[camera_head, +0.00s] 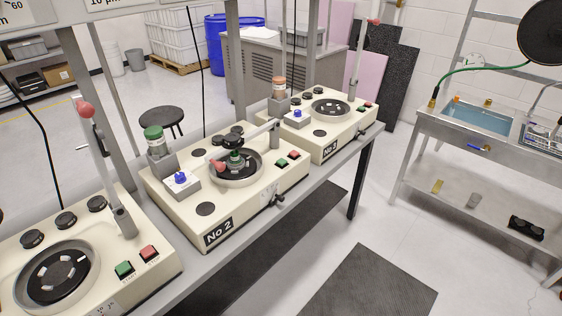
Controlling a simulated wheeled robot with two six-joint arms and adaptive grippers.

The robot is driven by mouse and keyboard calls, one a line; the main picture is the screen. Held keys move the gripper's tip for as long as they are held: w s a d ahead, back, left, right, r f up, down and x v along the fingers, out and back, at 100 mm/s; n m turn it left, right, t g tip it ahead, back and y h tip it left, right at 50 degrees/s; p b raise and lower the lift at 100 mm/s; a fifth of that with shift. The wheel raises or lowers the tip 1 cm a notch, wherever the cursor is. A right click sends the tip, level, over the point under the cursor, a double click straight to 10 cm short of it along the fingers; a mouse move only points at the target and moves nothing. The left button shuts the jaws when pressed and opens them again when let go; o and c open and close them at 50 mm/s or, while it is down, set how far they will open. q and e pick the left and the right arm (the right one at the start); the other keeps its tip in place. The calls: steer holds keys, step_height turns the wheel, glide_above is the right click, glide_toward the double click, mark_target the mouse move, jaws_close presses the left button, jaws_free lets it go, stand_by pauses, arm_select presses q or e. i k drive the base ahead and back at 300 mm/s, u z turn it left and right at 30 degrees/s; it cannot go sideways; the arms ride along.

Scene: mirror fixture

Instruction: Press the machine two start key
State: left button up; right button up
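The machine labelled No 2 (255,206) stands in the middle of the bench, a cream box with a round dark plate (236,168). Its green key (281,163) and red key (294,155) sit side by side at the right of its top. Both are uncovered; no lettering on them is readable. Its lever arm (252,135) is lowered over the plate, with a red ball knob (217,165) at the end. A green-capped bottle (154,141) and a blue knob (180,178) are at its back left. Neither of my grippers is in view.
A similar machine (150,273) at lower left has a raised lever and its own green and red keys (137,261). Another (345,135) stands behind at right, lever raised. Grey posts (98,130) rise along the bench. A sink table (430,125) is at right. Floor in front is open.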

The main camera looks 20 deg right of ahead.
mark_target(282, 162)
steer(key=z, duration=1.25)
steer(key=i, duration=1.05)
steer(key=u, duration=2.35)
